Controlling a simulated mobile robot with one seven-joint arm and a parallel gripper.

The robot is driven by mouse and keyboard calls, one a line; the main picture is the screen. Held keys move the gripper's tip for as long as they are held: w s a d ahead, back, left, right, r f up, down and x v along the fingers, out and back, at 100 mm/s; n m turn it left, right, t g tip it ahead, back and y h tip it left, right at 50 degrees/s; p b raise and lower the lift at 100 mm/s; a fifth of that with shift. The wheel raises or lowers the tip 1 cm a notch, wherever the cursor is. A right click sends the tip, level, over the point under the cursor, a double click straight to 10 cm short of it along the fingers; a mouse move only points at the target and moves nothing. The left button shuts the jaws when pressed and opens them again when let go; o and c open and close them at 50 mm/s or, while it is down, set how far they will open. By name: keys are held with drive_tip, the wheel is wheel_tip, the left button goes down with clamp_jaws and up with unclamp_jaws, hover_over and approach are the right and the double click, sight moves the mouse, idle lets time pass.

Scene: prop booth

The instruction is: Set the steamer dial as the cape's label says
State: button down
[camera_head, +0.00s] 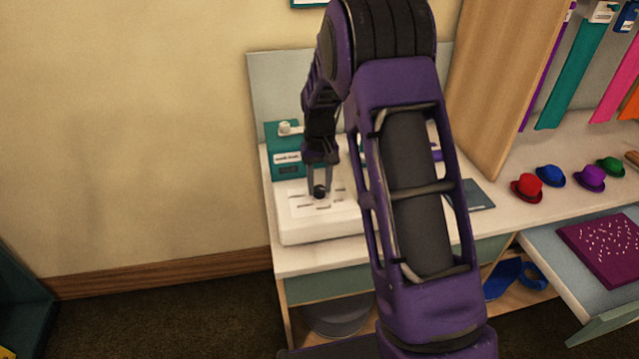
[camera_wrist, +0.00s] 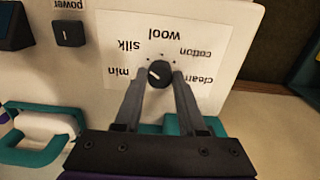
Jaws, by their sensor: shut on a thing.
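The steamer's black round dial (camera_wrist: 158,73) sits on a white panel (camera_wrist: 103,100) with the words min, silk, wool, cotton and one like "clean" around it, upside down in the wrist view. A light mark on the dial seems to lie toward the min side; its exact direction is hard to tell. My gripper (camera_wrist: 160,80) is shut on the dial, one finger on each side. In the head view, my gripper (camera_head: 319,186) reaches down onto the dial (camera_head: 320,193). Capes hang at upper right, among them a teal cape (camera_head: 573,80) and a pink cape (camera_head: 622,75); label text is unreadable.
A black power switch (camera_wrist: 68,33) is beside the dial panel. A teal box (camera_head: 283,138) stands behind it. A wooden divider (camera_head: 500,85) separates the steamer from small hats, such as a red hat (camera_head: 527,187). An open drawer (camera_head: 560,262) holds a magenta pincushion-like block (camera_head: 603,247).

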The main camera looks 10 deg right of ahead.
sight(319, 188)
drive_tip(key=shift+m, duration=0.6)
drive_tip(key=c, duration=0.5)
unclamp_jaws()
drive_tip(key=shift+r, duration=0.1)
wheel_tip(319, 188, up, 17)
drive_tip(key=p, duration=0.1)
drive_tip(key=shift+r, duration=0.2)
drive_tip(key=shift+a, duration=0.1)
